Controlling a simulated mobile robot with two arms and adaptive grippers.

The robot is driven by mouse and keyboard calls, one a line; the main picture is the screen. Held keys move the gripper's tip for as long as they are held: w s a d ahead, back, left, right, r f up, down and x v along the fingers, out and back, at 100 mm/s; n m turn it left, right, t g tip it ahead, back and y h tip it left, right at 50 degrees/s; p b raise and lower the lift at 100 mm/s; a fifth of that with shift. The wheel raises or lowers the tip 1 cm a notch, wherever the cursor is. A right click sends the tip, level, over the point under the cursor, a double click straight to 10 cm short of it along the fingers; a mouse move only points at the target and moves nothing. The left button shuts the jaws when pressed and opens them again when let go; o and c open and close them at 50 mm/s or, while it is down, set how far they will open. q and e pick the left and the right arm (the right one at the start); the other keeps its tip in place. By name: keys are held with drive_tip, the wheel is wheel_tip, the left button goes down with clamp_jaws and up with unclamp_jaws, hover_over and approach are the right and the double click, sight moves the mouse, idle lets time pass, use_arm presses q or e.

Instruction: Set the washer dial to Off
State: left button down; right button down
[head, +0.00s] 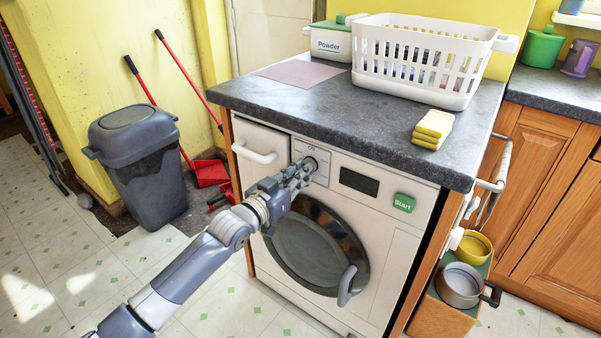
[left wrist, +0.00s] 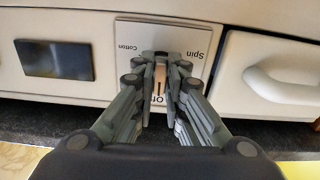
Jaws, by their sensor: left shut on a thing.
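The washer (head: 385,215) stands under a dark worktop, with its round door shut. Its dial (head: 313,161) sits on a light plate, with a label that looks like "Off" above it. My left gripper (head: 305,169) is shut on the dial, fingers on either side. In the left wrist view, the dial (left wrist: 160,76) shows as a pale strip between the fingers, and the plate (left wrist: 128,30) reads "Spin" and "Cotton" upside down. The fingers hide most of the dial, so I cannot tell its setting. My right gripper is not in view.
A detergent drawer handle (head: 255,155) is left of the dial; a dark display (head: 359,182) and green Start button (head: 404,202) are right. A white basket (head: 430,60), Powder box (head: 330,43) and yellow sponges (head: 433,128) are on the worktop. A grey bin (head: 140,165) stands left.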

use_arm(q)
drive_tip(key=shift+f, duration=0.15)
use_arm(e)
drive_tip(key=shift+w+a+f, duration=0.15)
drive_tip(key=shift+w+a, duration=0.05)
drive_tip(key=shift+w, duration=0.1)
use_arm(q)
drive_tip(key=c, duration=1.6)
unclamp_jaws()
drive_tip(key=shift+c, duration=0.2)
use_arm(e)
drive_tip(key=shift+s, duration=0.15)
